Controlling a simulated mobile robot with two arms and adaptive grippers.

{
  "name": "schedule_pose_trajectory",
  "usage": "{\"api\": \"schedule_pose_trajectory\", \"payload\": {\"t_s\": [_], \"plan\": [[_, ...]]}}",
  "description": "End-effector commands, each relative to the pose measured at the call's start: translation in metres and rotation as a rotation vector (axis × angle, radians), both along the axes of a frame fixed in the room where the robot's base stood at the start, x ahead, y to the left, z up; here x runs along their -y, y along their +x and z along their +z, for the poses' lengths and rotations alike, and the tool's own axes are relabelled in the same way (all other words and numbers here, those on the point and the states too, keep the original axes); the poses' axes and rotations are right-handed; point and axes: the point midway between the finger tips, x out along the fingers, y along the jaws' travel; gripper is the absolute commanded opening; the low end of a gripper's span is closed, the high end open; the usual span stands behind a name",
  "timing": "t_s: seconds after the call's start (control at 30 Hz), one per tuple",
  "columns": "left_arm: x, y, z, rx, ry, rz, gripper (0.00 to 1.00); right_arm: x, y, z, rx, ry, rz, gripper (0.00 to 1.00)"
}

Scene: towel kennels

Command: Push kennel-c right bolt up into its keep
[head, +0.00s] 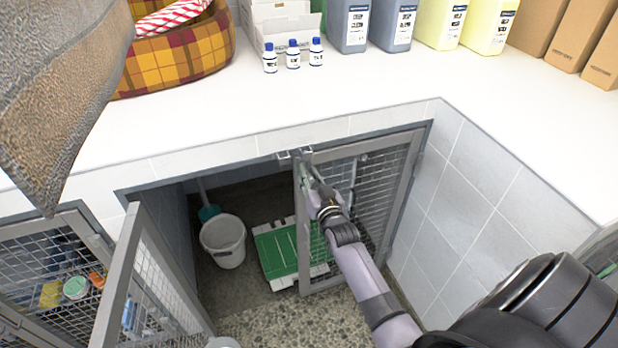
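A kennel under the white counter has two mesh leaves. The right leaf (374,190) stands across the right part of the opening, and the left leaf (150,275) is swung open toward me. A small metal keep (293,154) sits at the opening's top edge, above the right leaf's free edge. My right gripper (309,178) is at the top of that edge, just below the keep. The bolt is hidden or too small to make out there, and I cannot tell whether the fingers hold it. My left gripper is not in view.
A grey-brown towel (60,95) hangs close at the upper left. Inside the kennel are a white bucket (223,245) and a green-and-white panel (278,252). Small bottles (293,55), large jugs (392,22) and a plaid basket (185,55) stand on the counter (400,85).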

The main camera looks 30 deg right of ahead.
Motion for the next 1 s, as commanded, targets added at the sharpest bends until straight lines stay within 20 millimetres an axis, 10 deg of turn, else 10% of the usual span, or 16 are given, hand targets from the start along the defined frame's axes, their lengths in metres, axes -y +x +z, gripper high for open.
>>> {"api": "schedule_pose_trajectory", "payload": {"t_s": [0.57,1.0], "plan": [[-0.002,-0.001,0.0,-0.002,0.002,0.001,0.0,-0.002,-0.004,-0.005,-0.012,-0.002,0.002,0.37],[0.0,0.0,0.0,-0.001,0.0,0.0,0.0,-0.02,-0.083,-0.006,-0.013,-0.002,0.001,0.37]]}}
